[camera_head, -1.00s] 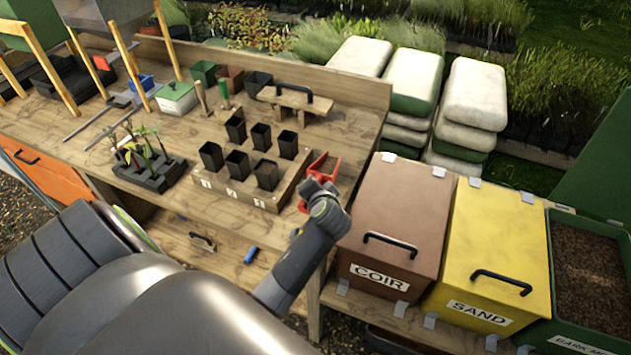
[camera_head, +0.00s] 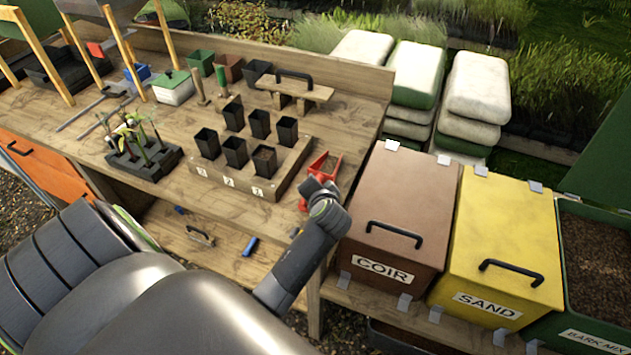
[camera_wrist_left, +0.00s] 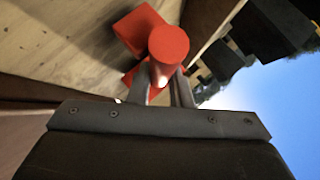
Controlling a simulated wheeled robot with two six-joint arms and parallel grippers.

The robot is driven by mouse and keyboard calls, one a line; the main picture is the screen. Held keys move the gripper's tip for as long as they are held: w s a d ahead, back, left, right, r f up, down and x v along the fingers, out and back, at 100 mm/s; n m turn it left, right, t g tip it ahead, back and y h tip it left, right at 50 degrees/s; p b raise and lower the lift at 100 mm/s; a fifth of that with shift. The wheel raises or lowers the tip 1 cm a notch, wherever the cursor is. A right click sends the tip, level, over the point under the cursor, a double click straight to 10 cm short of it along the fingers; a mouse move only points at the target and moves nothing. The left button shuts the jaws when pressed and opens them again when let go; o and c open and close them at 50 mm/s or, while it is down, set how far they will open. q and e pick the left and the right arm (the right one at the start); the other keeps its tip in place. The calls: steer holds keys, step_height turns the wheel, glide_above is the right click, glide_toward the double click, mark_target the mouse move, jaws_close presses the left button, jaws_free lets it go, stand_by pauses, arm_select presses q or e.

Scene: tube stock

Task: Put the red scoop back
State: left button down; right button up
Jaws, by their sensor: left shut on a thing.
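The red scoop (camera_head: 325,167) is at the right end of the wooden pot block, near the bench's right edge. My left gripper (camera_head: 318,190) is shut on its handle; the wrist hides part of the grip. In the left wrist view the round red handle (camera_wrist_left: 168,46) sits at the fingers (camera_wrist_left: 168,88), with more of the red scoop behind it. I cannot tell whether the scoop touches the bench. My right gripper is in neither view.
The pot block (camera_head: 240,184) carries several black pots (camera_head: 235,152); a front one looks brown inside. A lidded brown COIR bin (camera_head: 405,205) and a yellow SAND bin (camera_head: 505,235) stand close right.

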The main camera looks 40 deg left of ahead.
arm_select(q)
steer(key=shift+f+b, duration=0.3)
steer(key=shift+f, duration=0.3)
steer(key=c, duration=1.2)
jaws_free()
steer(key=shift+c, duration=0.2)
steer(key=shift+r, duration=0.15)
